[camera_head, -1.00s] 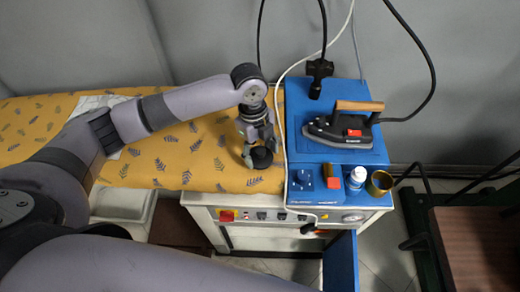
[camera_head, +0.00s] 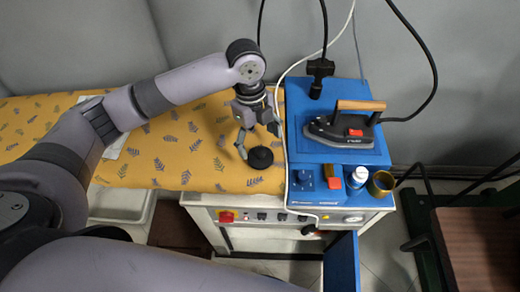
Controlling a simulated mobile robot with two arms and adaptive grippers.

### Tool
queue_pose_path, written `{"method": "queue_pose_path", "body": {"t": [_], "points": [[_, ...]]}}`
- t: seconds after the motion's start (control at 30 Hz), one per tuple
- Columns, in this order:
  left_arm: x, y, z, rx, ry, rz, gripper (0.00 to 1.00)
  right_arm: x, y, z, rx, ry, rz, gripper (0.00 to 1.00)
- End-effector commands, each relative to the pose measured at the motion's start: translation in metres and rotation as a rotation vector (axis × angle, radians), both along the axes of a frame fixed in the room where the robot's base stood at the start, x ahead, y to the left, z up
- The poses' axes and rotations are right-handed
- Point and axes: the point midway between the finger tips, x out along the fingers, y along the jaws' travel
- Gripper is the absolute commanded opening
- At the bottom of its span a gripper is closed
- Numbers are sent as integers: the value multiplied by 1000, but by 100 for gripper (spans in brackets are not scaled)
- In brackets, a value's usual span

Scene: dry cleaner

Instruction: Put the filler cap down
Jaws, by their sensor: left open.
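The filler cap (camera_head: 260,158) is a small round black piece. It rests on the yellow leaf-patterned ironing board cover (camera_head: 186,165), near its right end and close to the blue unit. My left gripper (camera_head: 259,142) points down right above and around the cap's far side. Its fingers are open, one on the left of the cap and one at the upper right. The gap between fingers and cap is too small to judge exactly. My right gripper is out of view.
An iron (camera_head: 342,126) with a wooden handle stands on the blue unit (camera_head: 309,152). A white bottle (camera_head: 357,176) and a brass cup (camera_head: 380,183) stand at its front edge. A white cable (camera_head: 284,110) runs beside my gripper. The board's left part is mostly clear.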

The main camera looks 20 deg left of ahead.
Motion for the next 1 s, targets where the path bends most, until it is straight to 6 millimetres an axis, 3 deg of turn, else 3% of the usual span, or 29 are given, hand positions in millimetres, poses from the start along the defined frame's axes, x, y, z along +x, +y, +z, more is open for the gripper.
{"method": "queue_pose_path", "body": {"t": [0.2,0.4,1.0], "points": [[4,6,45,-1,-4,0,77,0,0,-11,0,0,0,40],[5,9,69,0,-1,0,77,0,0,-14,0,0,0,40],[5,10,74,0,1,0,77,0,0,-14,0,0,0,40]]}}
